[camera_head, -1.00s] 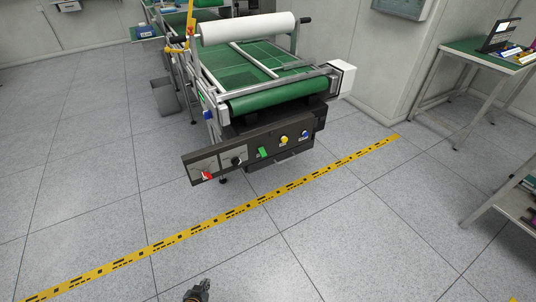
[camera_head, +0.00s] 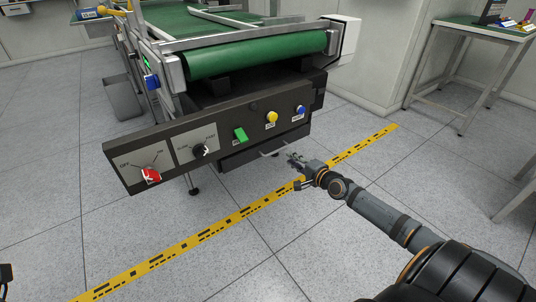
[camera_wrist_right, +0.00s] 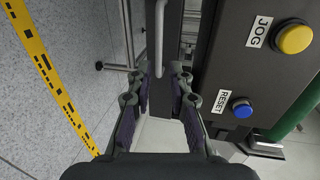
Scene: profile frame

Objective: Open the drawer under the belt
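The dark drawer (camera_head: 238,156) sits under the green belt (camera_head: 258,56), below the control panel, and looks closed. Its pale bar handle (camera_head: 272,150) runs along the front; in the right wrist view the handle (camera_wrist_right: 159,42) stands upright in the picture. My right gripper (camera_head: 294,160) is just in front of the handle, to its right in the head view. In the right wrist view my right gripper (camera_wrist_right: 163,76) is open, with the handle's end near the gap between its fingers. No contact can be made out. A dark piece at the head view's left edge may be my left gripper (camera_head: 5,273).
The control panel (camera_head: 222,130) with a red switch, a dial and coloured buttons overhangs the drawer. Yellow floor tape (camera_head: 222,228) crosses in front. A side table (camera_head: 470,40) stands at the right. The floor before the machine is clear.

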